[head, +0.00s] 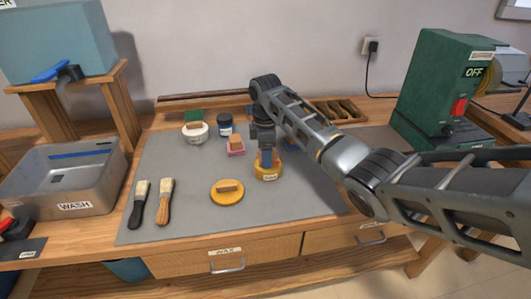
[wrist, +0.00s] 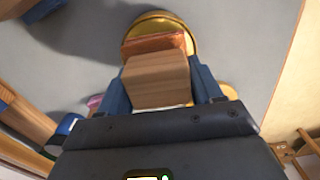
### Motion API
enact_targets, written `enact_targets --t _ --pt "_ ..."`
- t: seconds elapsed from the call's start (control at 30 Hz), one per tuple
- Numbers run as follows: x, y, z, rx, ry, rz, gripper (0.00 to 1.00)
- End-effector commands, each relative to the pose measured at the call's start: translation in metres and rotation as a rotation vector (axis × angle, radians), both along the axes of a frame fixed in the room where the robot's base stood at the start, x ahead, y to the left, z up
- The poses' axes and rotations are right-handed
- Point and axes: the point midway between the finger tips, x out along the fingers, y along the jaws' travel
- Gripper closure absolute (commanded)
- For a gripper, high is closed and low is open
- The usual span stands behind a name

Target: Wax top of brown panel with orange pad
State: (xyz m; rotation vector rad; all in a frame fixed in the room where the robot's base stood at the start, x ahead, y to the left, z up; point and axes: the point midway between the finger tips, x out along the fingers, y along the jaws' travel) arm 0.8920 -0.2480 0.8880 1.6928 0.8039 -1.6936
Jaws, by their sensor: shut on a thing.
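My gripper (head: 267,158) points down over a round yellow tin (head: 268,174) with a white label, near the middle of the grey mat. In the wrist view its blue fingers (wrist: 158,85) are shut on a pale wooden handle block (wrist: 157,80). An orange-brown face of the orange pad (wrist: 154,44) shows just beyond the handle. The tin's yellow rim (wrist: 160,20) lies behind it; whether pad and tin touch is unclear. A long, thin brown piece (head: 200,97) lies along the back of the bench; I cannot tell whether it is the brown panel.
A metal wash basin (head: 62,183) stands left, a green machine (head: 436,85) right.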

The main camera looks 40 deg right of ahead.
Motion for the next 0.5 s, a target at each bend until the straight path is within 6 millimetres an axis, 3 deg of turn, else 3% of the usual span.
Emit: enact_targets --t 0.5 --pt "0.0001 0.0001 -0.0047 0.000 0.000 0.000 0.59"
